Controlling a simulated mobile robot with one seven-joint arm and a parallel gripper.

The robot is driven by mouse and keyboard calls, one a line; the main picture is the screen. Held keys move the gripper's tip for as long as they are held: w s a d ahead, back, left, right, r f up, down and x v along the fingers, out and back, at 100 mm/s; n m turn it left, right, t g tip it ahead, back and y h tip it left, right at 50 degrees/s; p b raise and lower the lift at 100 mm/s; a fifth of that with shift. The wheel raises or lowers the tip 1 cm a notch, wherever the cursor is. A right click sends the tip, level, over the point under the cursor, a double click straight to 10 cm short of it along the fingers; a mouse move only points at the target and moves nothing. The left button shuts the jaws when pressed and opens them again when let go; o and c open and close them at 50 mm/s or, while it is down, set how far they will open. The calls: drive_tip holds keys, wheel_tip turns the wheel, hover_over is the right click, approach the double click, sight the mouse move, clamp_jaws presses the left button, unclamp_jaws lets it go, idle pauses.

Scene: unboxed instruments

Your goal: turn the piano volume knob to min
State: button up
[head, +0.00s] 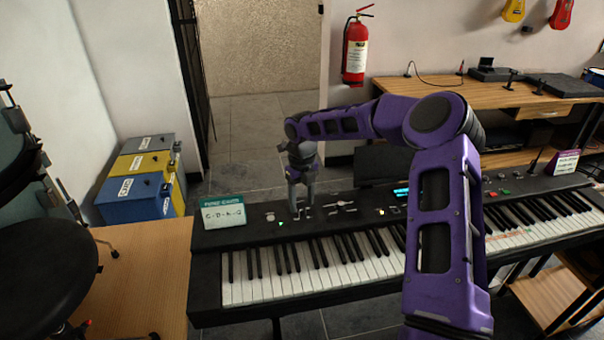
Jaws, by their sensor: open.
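The piano (240,262) is a black keyboard with white and black keys, running across the lower part of the head view. Its control panel holds a lit blue display (401,191), small sliders (342,207) and a small light-coloured control (270,216) near its left end. My gripper (301,208) points down at the left part of this panel, with its two fingers apart and nothing visible between them. Which control is the volume knob is too small to tell; the gripper may hide it. Whether the fingertips touch the panel is unclear.
A green-and-white card (224,213) stands at the piano's left end. My purple arm hides part of the panel and keys. A wooden table (140,270) is at left, with blue, yellow and grey boxes (135,197) behind it. A desk (500,95) stands at back right.

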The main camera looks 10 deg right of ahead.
sight(302, 209)
wheel_tip(302, 209, up, 16)
drive_tip(key=shift+f, duration=0.15)
idle(0.3)
